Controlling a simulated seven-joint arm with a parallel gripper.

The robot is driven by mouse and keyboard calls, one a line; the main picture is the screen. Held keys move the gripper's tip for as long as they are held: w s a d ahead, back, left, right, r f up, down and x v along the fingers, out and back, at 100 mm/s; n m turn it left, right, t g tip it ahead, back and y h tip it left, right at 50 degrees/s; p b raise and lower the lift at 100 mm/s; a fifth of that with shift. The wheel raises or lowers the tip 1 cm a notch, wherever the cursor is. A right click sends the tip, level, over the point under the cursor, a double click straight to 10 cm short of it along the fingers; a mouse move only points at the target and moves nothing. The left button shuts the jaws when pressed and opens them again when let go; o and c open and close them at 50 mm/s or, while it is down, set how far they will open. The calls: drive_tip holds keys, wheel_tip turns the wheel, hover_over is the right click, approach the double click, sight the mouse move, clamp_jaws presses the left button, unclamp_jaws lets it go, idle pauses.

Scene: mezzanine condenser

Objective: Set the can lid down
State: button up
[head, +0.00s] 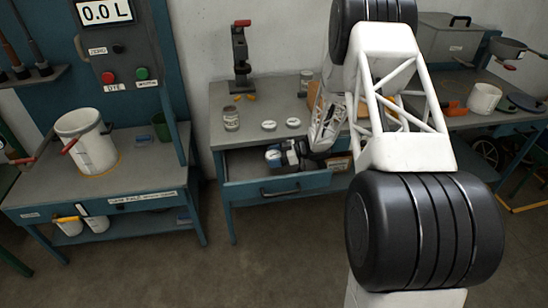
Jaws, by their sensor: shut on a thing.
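My gripper (272,157) hangs low at the front of the middle bench, above or within the open drawer. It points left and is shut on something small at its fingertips. Two pale round lids or shallow tins lie flat on the bench top, a left one (269,125) and a right one (293,123). They stand apart from my gripper, behind it.
The drawer (277,187) is pulled open below the bench top (250,133). A glass jar (231,118) stands at the bench's left, with orange pieces behind it. A black press (241,60) stands farther back. My arm hides the bench's right part. A white bucket (92,145) stands on the left bench.

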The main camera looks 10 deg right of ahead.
sight(278, 156)
drive_tip(key=o, duration=0.9)
drive_tip(key=shift+s+f, duration=0.6)
drive_tip(key=shift+f, duration=0.35)
drive_tip(key=shift+r, duration=0.7)
drive_tip(key=v, duration=0.7)
drive_tip(key=shift+w+d+r, duration=0.25)
drive_tip(key=shift+w+r, duration=0.05)
drive_tip(key=shift+r, duration=0.2)
drive_tip(key=shift+r, duration=0.15)
